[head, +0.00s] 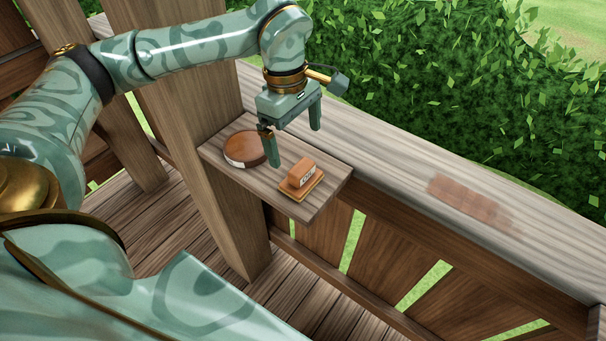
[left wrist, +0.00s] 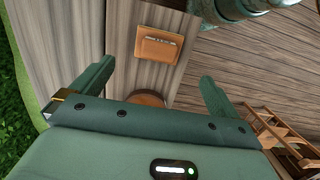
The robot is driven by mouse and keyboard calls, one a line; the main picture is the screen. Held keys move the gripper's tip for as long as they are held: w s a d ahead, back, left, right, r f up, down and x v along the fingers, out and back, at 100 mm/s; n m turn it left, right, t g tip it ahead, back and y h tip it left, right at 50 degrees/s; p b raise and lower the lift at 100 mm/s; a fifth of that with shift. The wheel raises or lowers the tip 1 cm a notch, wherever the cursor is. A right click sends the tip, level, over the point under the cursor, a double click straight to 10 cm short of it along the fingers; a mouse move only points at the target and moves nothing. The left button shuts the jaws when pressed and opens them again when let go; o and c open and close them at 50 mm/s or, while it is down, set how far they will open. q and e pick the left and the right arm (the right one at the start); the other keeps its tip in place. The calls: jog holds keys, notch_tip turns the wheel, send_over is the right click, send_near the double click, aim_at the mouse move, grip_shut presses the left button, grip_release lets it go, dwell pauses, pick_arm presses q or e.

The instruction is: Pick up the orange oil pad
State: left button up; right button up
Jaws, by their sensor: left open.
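In the left wrist view the pad (left wrist: 157,47) lies beyond the fingertips, near the upper middle. My left gripper (head: 294,146) is open and empty, pointing down above the shelf, a little behind and left of the pad. Its two fingers also show in the left wrist view (left wrist: 155,78), apart from the pad. My right gripper is not in view.
A round brown lidded tin (head: 244,149) stands on the shelf left of the pad, close to my left finger. A wooden railing (head: 400,165) runs behind the shelf, with a reddish-brown stained patch (head: 470,200). A thick post (head: 210,165) adjoins the shelf. A hedge (head: 460,80) lies beyond.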

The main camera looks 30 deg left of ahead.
aim_at(303, 167)
pick_arm(q)
jog(key=f, duration=0.5)
jog(key=shift+w+d, duration=0.3)
jog(key=shift+d, duration=0.05)
jog(key=shift+s+f, duration=0.1)
jog(key=shift+f, duration=0.05)
jog(key=f, duration=0.5)
jog(key=shift+s+d, duration=0.1)
jog(key=shift+d, duration=0.25)
jog(key=c, duration=1)
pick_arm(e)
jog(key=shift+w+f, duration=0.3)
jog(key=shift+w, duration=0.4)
pick_arm(q)
jog(key=shift+r, duration=0.1)
jog(key=shift+c, duration=0.2)
jog(key=shift+r, duration=0.25)
notch_tip(303, 167, up, 2)
jog(key=shift+r, duration=0.2)
jog(key=s+d+r, duration=0.7)
jog(key=s+r, duration=0.3)
jog(key=s, duration=0.2)
jog(key=shift+d+b, duration=0.15)
jog(key=shift+b, duration=0.2)
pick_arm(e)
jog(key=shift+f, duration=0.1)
